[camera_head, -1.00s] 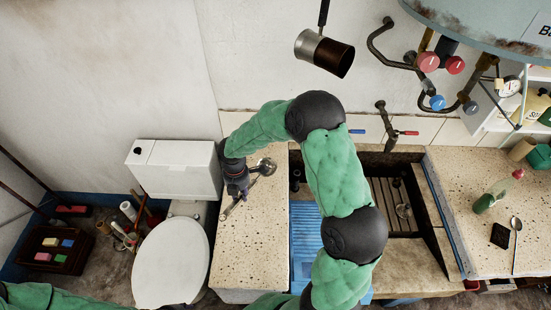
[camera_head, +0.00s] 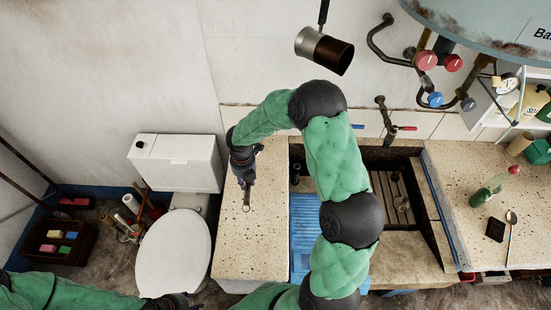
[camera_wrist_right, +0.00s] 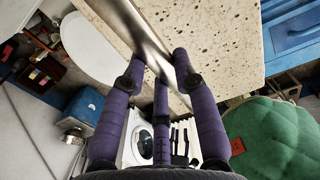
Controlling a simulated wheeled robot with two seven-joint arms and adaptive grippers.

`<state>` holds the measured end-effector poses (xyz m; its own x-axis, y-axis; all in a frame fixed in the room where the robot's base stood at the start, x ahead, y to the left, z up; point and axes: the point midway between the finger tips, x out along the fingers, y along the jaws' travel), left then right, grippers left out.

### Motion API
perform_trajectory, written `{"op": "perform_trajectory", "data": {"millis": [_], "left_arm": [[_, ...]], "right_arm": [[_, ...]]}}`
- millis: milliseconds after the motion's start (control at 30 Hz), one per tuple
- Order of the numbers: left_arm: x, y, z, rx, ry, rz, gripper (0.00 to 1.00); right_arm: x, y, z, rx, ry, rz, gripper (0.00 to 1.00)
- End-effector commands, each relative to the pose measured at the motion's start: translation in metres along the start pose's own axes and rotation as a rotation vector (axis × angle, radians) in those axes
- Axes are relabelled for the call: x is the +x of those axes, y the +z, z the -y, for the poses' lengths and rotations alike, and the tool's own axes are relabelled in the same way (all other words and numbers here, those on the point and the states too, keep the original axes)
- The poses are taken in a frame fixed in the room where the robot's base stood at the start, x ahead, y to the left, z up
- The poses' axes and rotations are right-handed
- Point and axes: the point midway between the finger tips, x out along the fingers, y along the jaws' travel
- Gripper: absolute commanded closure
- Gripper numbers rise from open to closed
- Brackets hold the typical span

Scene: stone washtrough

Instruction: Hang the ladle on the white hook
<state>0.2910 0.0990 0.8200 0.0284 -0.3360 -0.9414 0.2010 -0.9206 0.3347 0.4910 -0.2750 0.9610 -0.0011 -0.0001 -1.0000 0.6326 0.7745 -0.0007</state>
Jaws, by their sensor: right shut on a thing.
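My right gripper (camera_head: 246,182) is above the speckled counter left of the basin. It is shut on the metal ladle (camera_head: 247,198), and part of the ladle's handle shows below the fingers. In the right wrist view the ladle's shiny metal (camera_wrist_right: 148,38) runs between the purple fingers of the right gripper (camera_wrist_right: 160,75). The ladle's bowl is mostly hidden by the gripper. My left gripper (camera_head: 178,301) is at the bottom edge, below the toilet, and its jaws are unclear. I cannot make out a white hook in either view.
A speckled counter (camera_head: 228,245) lies beside the toilet (camera_head: 173,255). The basin (camera_head: 375,160) is to the right, partly behind my right arm. A metal and dark cup (camera_head: 323,50) hangs on the wall above. Pipes and valves (camera_head: 427,62) stand at upper right.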

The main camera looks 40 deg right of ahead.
Motion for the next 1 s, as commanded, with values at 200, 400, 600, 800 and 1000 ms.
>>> {"op": "perform_trajectory", "data": {"millis": [200,400,600,800,1000], "left_arm": [[0.002,0.000,0.001,0.000,0.000,0.000,0.60],[0.003,0.000,0.001,0.000,0.000,0.000,0.60],[0.006,0.000,0.002,0.000,0.000,0.000,0.60],[0.008,0.000,0.003,0.000,0.000,0.000,0.60],[0.009,0.000,0.003,0.000,0.000,0.000,0.60]], "right_arm": [[0.016,0.024,0.027,0.008,-0.001,-0.001,1.00],[0.035,0.053,0.058,0.008,-0.001,0.000,1.00],[0.066,0.074,0.081,0.004,-0.001,-0.002,1.00],[0.086,0.087,0.093,0.003,0.000,0.000,1.00],[0.095,0.092,0.098,0.002,0.000,0.000,1.00]]}}
